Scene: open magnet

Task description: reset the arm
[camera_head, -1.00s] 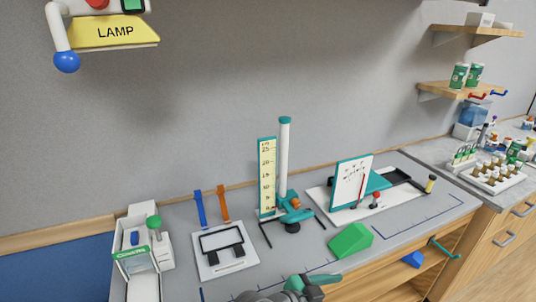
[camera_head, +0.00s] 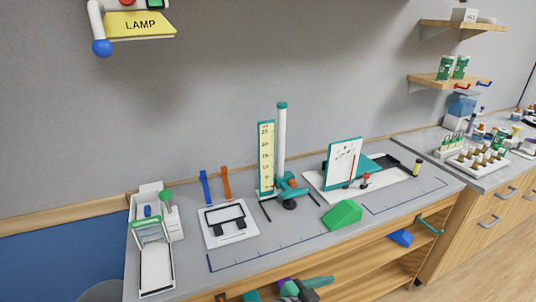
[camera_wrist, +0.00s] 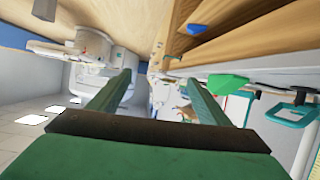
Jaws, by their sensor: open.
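My gripper (camera_wrist: 158,78) fills the lower half of the wrist view, with two long green fingers spread apart on a dark crossbar. I see nothing held between them. In the head view, green and dark parts at the bottom edge, in front of the bench, look like my arm's end; the rest is cut off by the frame.
The grey bench top (camera_head: 300,240) holds a tall column with a yellow scale (camera_head: 266,160), a green wedge (camera_head: 342,214), a white board (camera_head: 343,163) and a clear-lidded case (camera_head: 152,245). A blue block (camera_head: 401,237) lies on the shelf below. A lamp sign (camera_head: 140,24) hangs upper left.

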